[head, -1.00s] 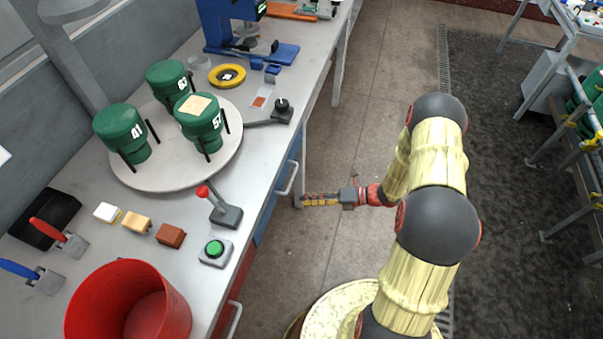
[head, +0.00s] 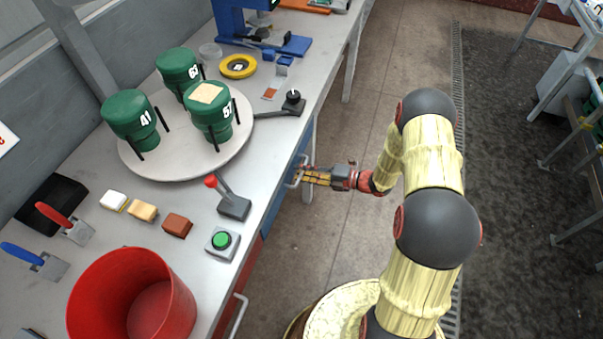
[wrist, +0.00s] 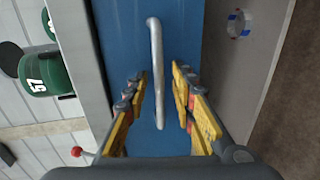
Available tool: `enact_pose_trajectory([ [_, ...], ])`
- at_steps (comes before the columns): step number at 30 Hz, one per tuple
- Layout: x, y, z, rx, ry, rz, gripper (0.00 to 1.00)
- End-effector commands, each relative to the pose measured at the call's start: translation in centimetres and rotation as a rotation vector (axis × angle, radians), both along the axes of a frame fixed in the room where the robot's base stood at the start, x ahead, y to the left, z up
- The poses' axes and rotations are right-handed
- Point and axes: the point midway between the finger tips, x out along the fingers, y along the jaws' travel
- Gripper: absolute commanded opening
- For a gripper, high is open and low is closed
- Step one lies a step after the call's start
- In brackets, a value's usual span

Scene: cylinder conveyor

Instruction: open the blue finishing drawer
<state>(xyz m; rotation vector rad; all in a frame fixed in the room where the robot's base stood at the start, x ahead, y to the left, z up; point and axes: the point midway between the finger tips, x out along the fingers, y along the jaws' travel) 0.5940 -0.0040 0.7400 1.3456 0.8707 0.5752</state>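The blue drawer (wrist: 185,35) fills the middle of the wrist view, and its blue front (head: 277,200) shows under the bench edge in the head view. It looks shut. Its silver bar handle (wrist: 157,70) runs up and down the wrist picture, between my two yellow fingers. My gripper (wrist: 165,95) is open, with a finger on each side of the handle and visible gaps to it. In the head view my gripper (head: 305,175) reaches the handle from the right; its fingertips partly hide the handle.
A red drawer with its own handle (head: 237,315) is nearer along the bench. On the bench (head: 268,135) are a turntable (head: 185,168) with green cylinders, a red-knobbed lever (head: 234,206), a green button (head: 222,241) and a red bin (head: 130,300).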

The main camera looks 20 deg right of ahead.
Motion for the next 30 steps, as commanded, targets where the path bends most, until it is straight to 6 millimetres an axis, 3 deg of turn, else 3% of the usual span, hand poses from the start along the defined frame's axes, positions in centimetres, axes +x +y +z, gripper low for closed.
enact_pose_trajectory([
  [11,0.36,0.46,-0.06,0.000,0.000,-0.001,0.25],
  [24,0.33,0.44,-0.08,0.000,0.000,0.000,0.00],
  [30,0.32,0.45,-0.10,0.000,0.000,0.000,0.00],
])
